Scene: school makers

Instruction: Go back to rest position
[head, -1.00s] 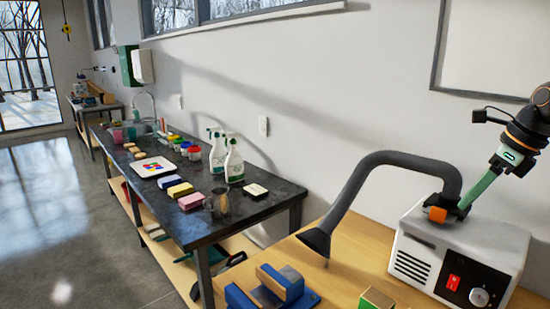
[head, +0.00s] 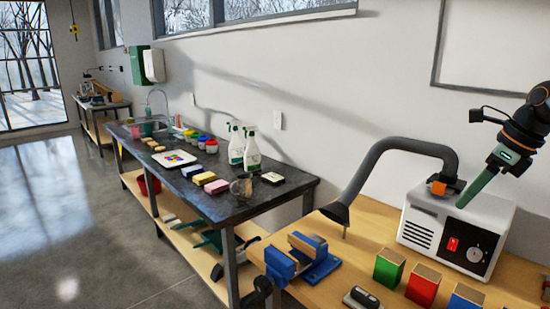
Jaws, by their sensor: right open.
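My right gripper (head: 465,203) comes in from the right on a dark arm with orange joints. Its green finger points down and left, in front of the white fume extractor box (head: 449,230) in this view. I see nothing held in it. Whether the fingertip touches the box cannot be told. My left gripper is not in view.
A grey hose (head: 365,172) arches from the extractor. A dark sink table (head: 229,207) stands left; the floor (head: 70,215) beside it is clear.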

